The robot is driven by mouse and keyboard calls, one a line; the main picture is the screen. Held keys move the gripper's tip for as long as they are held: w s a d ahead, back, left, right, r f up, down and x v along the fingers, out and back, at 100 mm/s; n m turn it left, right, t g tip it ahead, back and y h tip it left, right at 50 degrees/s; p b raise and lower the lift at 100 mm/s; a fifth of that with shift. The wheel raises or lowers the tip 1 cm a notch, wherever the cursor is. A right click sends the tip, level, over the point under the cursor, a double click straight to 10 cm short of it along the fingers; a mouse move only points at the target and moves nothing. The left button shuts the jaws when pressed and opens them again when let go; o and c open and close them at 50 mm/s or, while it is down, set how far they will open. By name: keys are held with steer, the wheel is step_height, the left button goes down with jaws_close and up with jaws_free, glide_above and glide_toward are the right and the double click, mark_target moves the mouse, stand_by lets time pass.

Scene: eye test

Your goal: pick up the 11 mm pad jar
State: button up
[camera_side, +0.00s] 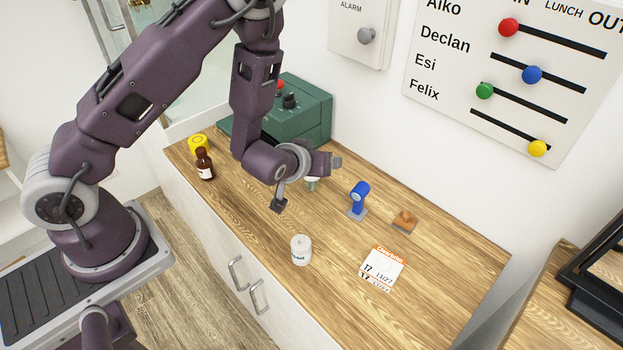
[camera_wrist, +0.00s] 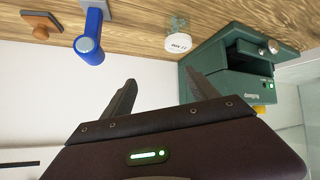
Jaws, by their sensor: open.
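A small clear jar with a white lid (camera_wrist: 178,43) stands on the wooden counter in the wrist view. Its lid carries dark print that looks like "mm 11", too small to read surely. In the side view the jar (camera_side: 312,185) is mostly hidden by my gripper; only part of its lid and pale greenish body show. My gripper (camera_side: 307,182) is open and empty, its fingers spread apart. In the wrist view the fingertips (camera_wrist: 160,77) point toward the jar, which lies beyond them, nearer the right finger. I see no contact with it.
A green machine (camera_side: 306,112) stands close behind the jar. A blue upright tool (camera_side: 359,196), a wooden block (camera_side: 405,221), a calendar sheet (camera_side: 382,267) and a white labelled pot (camera_side: 301,250) are on the counter. A brown bottle (camera_side: 204,165) and yellow roll (camera_side: 198,144) stand left.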

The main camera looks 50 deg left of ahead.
mark_target(308, 182)
steer(key=s+f+t, duration=0.1)
steer(key=f, duration=0.1)
steer(key=s+a+f+m+t+y, duration=0.1)
steer(key=f, duration=0.2)
steer(key=s+a+f+m, duration=0.1)
steer(key=f, duration=0.1)
steer(key=shift+a+f+t, duration=0.15)
steer(key=shift+a+t, duration=0.1)
steer(key=shift+t, duration=0.15)
steer(key=shift+y, duration=0.3)
steer(key=x, duration=0.7)
steer(key=shift+d+f, duration=0.25)
steer(key=shift+s, duration=0.1)
steer(key=c, duration=1.4)
